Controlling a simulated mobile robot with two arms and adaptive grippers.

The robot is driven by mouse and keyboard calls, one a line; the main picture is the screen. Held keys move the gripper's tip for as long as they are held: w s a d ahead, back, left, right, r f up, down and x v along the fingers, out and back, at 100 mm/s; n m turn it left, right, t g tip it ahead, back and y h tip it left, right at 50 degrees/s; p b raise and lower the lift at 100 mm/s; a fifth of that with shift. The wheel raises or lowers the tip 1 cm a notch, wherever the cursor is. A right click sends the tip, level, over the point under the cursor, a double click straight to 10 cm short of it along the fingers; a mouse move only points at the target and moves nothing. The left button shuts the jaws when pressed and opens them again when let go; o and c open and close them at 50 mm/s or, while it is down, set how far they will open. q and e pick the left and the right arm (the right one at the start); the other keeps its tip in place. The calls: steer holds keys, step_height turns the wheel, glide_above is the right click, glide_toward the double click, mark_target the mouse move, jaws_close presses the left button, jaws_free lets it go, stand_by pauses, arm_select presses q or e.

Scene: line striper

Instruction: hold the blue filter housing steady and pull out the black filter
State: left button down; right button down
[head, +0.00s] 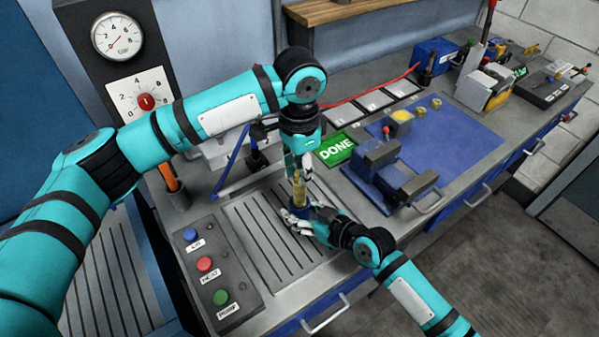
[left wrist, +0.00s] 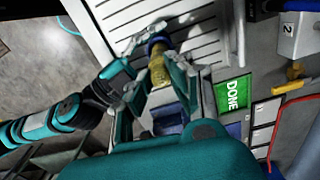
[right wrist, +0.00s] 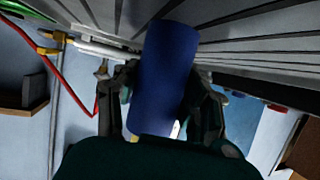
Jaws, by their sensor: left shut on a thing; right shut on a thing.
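The blue filter housing (head: 297,212) is small in the head view, above the slatted tray. It shows as a blue cylinder in the right wrist view (right wrist: 166,75) and as a blue rim in the left wrist view (left wrist: 157,42). My right gripper (head: 312,218) is shut on the housing, one finger on each side. A yellowish-brown, brass-like piece (head: 299,187) rises from the housing towards my left gripper (head: 300,163); it also shows in the left wrist view (left wrist: 158,72). My left gripper is shut on its upper part from above. No clearly black filter shows.
The slatted metal tray (head: 262,258) lies below the grippers. A button box (head: 214,268) is at its left, a green DONE sign (head: 336,149) behind, and a vise (head: 392,178) on a blue mat (head: 465,150) to the right.

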arm_select(q)
steer(key=shift+r, duration=1.85)
arm_select(e)
steer(key=shift+f, duration=0.1)
steer(key=c, duration=0.6)
jaws_free()
steer(key=shift+c, duration=0.2)
steer(key=v, duration=1.1)
steer(key=shift+s+d+r, duration=0.3)
steer(key=shift+d, duration=0.05)
arm_select(q)
steer(key=shift+f, duration=0.1)
arm_select(e)
steer(key=shift+s, duration=0.1)
